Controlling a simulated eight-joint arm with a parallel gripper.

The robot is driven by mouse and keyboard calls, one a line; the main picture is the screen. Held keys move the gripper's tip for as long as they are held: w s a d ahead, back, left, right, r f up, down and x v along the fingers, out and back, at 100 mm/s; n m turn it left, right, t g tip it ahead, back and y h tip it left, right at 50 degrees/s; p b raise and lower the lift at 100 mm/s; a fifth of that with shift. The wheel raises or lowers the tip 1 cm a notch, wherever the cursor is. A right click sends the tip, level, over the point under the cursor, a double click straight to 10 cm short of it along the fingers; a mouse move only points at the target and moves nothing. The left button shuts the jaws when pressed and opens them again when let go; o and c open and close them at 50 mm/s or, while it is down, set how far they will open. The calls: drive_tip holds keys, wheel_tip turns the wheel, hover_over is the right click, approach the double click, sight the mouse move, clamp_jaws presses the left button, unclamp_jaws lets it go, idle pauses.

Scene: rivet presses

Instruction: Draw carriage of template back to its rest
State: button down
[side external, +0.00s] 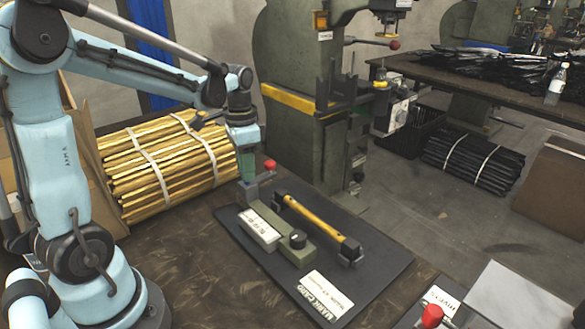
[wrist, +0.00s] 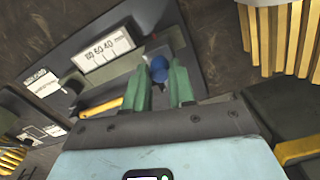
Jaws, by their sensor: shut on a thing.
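The template (side external: 299,258) is a green bar on a dark mat, with a white-faced scale block (side external: 258,229) and a black knob (side external: 297,239). The scale block also shows in the wrist view (wrist: 104,50). At the template's far end is a grey carriage-like part (side external: 259,186), with a red knob (side external: 269,164) close by. My gripper (side external: 246,176) is down at that end. In the wrist view its green fingers (wrist: 163,80) are shut on a blue round knob (wrist: 159,69). The knob's base is partly hidden by the fingers.
A yellow-handled tool (side external: 314,217) lies beside the template on the mat (side external: 365,275). A card (side external: 325,295) lies near the mat's front. Strapped yellow strips (side external: 165,165) stand behind my gripper. A green press (side external: 305,100) stands beyond the table. Another red knob (side external: 432,315) is at front right.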

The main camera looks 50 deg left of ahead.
drive_tip(key=c, duration=0.9)
unclamp_jaws()
drive_tip(key=shift+a, duration=0.2)
drive_tip(key=shift+c, duration=0.2)
wheel_tip(320, 180, up, 12)
drive_tip(key=s+d+f+n+t, duration=0.1)
drive_tip(key=s+d+f+t, duration=0.1)
drive_tip(key=d, duration=0.4)
drive_tip(key=s+d+f+n+t, duration=0.2)
drive_tip(key=s+d+f+t, duration=0.1)
drive_tip(key=d+f+t, duration=0.2)
drive_tip(key=shift+d+f, duration=0.75)
drive_tip(key=shift+d, duration=0.1)
